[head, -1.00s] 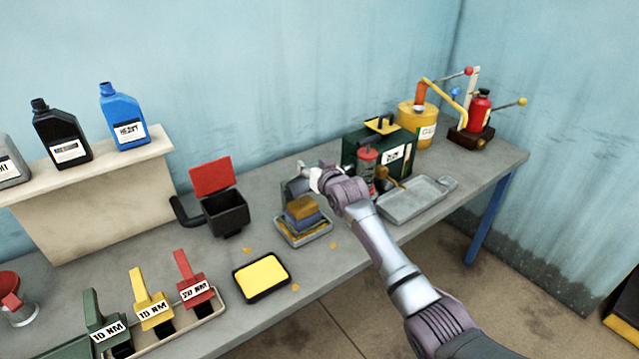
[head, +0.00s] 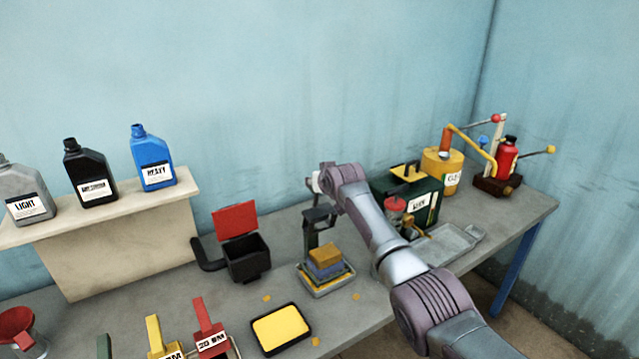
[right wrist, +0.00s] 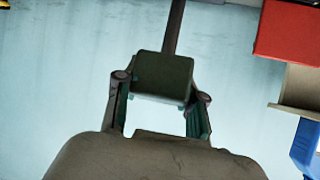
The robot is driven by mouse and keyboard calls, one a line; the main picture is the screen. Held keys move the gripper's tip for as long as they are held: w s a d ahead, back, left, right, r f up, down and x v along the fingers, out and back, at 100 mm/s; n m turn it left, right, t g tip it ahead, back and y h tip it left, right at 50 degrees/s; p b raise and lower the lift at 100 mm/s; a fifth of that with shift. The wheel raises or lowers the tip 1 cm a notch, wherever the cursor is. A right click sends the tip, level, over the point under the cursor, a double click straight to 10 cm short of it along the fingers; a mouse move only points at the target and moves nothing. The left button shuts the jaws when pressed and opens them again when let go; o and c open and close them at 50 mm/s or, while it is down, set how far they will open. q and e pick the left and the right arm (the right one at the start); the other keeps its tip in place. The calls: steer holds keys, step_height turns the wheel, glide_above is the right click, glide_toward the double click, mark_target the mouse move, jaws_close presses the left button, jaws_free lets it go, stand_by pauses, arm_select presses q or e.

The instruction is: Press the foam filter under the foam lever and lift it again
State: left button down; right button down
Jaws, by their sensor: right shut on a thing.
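The foam filter (head: 325,257), a yellow-brown block over a bluish layer, sits in a shallow grey tray (head: 327,287) on the bench. The foam lever (head: 319,217) stands behind it, with dark parts raised above the foam and a gap between. My right gripper (head: 318,182) is high above and behind the foam, partly hidden by its wrist. In the right wrist view the right gripper (right wrist: 160,100) is closed around a dark green block-shaped handle (right wrist: 163,78) with a dark rod running from it. My left gripper is out of view.
A black bin with a red flap (head: 236,217) stands left of the foam. A yellow pad in a black frame (head: 280,328) lies in front. A green can (head: 425,198) and grey tray (head: 455,242) are right, close to my arm. Bottles stand on a shelf (head: 110,215).

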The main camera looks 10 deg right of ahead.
steer(key=shift+a, duration=0.2)
steer(key=c, duration=1.1)
jaws_free()
steer(key=o, duration=0.4)
steer(key=shift+w+a+f, duration=0.15)
steer(key=shift+w+f, duration=0.05)
steer(key=shift+s+d+r, duration=0.1)
steer(key=shift+s+d, duration=0.05)
steer(key=shift+d, duration=0.05)
steer(key=v, duration=1.1)
steer(key=shift+s+r, duration=0.2)
steer(key=shift+s, duration=0.1)
